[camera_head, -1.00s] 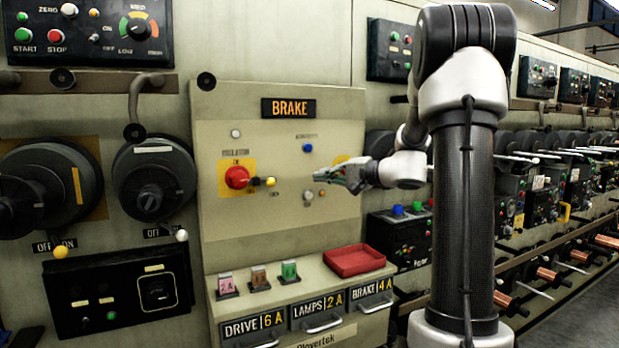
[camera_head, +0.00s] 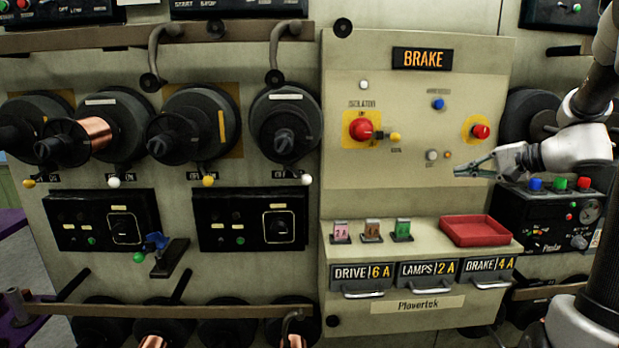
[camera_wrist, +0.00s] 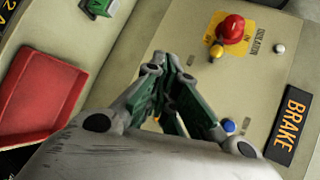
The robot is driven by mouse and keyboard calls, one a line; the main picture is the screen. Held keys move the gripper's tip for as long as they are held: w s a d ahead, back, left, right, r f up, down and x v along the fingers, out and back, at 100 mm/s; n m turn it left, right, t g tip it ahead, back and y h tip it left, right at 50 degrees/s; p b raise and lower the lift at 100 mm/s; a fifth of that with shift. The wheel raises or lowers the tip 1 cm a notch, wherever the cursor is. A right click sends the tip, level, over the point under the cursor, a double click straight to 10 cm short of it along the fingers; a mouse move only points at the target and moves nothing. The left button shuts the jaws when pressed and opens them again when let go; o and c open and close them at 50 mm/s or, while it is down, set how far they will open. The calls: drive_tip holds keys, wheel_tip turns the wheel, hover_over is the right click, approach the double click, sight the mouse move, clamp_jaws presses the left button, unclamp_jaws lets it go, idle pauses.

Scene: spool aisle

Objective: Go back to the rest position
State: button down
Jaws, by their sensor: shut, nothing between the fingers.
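My gripper (camera_head: 462,171) is in front of the brake panel (camera_head: 345,170), at the right in the head view. Its fingers point left and are shut with nothing between them. In the wrist view the fingertips (camera_wrist: 172,62) meet over the panel face. The red isolator knob (camera_head: 361,130) with its yellow-tipped lever (camera_head: 394,136) is left of the gripper and apart from it. It also shows at the top of the wrist view (camera_wrist: 232,28). My arm reaches in from the right edge.
A red tray (camera_head: 476,231) and three small coloured fuses, the green one (camera_head: 403,229) nearest it, sit on the ledge below. Drawers (camera_head: 370,284) with handles front it. Spool units and black control boxes (camera_head: 250,222) fill the left. Another control box (camera_head: 545,213) stands right.

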drive_tip(key=s+a+f+n+g+h, duration=0.2)
drive_tip(key=s+f+g, duration=0.1)
drive_tip(key=s, duration=0.6)
drive_tip(key=s+a+f+n+g+h, duration=0.1)
drive_tip(key=s+f+g, duration=0.25)
drive_tip(key=s, duration=0.45)
drive_tip(key=s+a+r+n+h, duration=0.1)
drive_tip(key=s+r+n+h, duration=0.1)
drive_tip(key=s+n, duration=0.2)
drive_tip(key=s+a+r+n+h, duration=0.2)
drive_tip(key=s+n+h, duration=0.1)
drive_tip(key=s, duration=0.4)
drive_tip(key=shift+s+r+n+t, duration=0.3)
drive_tip(key=shift+r+n+t, duration=0.1)
drive_tip(key=shift+n, duration=0.1)
